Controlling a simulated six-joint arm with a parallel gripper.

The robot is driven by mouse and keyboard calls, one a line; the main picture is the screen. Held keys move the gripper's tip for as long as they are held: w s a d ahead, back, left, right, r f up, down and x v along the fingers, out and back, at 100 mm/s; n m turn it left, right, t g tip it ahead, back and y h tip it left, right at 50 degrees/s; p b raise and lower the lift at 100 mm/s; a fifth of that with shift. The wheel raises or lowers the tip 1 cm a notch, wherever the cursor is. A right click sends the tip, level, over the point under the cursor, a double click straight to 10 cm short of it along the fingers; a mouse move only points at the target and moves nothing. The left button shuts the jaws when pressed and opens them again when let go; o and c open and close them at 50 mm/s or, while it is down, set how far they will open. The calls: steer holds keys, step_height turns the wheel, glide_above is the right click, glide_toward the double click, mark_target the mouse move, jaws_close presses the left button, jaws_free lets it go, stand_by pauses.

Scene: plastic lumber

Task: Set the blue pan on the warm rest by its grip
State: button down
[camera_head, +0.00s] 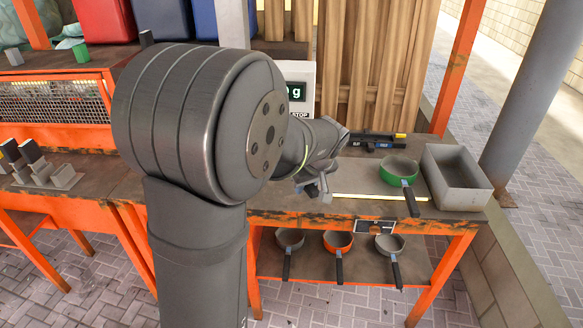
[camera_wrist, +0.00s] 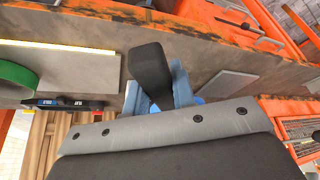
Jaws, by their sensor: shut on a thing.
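My gripper (camera_head: 318,190) is over the workbench, partly behind my own arm in the head view. In the wrist view it is shut on a black grip (camera_wrist: 150,70), which stands up between the pale blue-grey fingers. A small bright blue patch (camera_wrist: 200,99) shows beside the fingers and looks like part of the blue pan; the rest of the pan is hidden. A grey plate with a pale yellow strip (camera_wrist: 65,47) lies left of the grip and may be the warm rest. The strip also shows in the head view (camera_head: 380,197). Another grey plate (camera_wrist: 228,85), without a visible strip, lies right of the grip.
A green pan (camera_head: 398,170) and a grey bin (camera_head: 458,182) stand at the bench's right. Black tools (camera_head: 370,142) lie at the back. Several pans, one of them orange (camera_head: 338,241), are on the lower shelf. A white screen unit (camera_head: 303,88) stands behind my arm.

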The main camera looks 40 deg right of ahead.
steer(key=s+a+f+m+g+h, duration=0.2)
steer(key=s+a+f+m+h, duration=0.15)
steer(key=s+f+m, duration=0.55)
steer(key=shift+y, duration=0.35)
steer(key=shift+w+d+r, duration=0.1)
steer(key=shift+w+d, duration=1.2)
steer(key=shift+d, duration=1.15)
steer(key=shift+w+d, duration=1.3)
steer(key=shift+d, duration=1.1)
steer(key=shift+w+d+r, duration=0.1)
steer(key=shift+w+d, duration=1.2)
steer(key=shift+d, duration=1.15)
steer(key=shift+f, duration=1.25)
steer(key=c, duration=1.1)
jaws_free()
steer(key=shift+f, duration=0.1)
steer(key=v, duration=1.7)
steer(key=shift+r, duration=0.3)
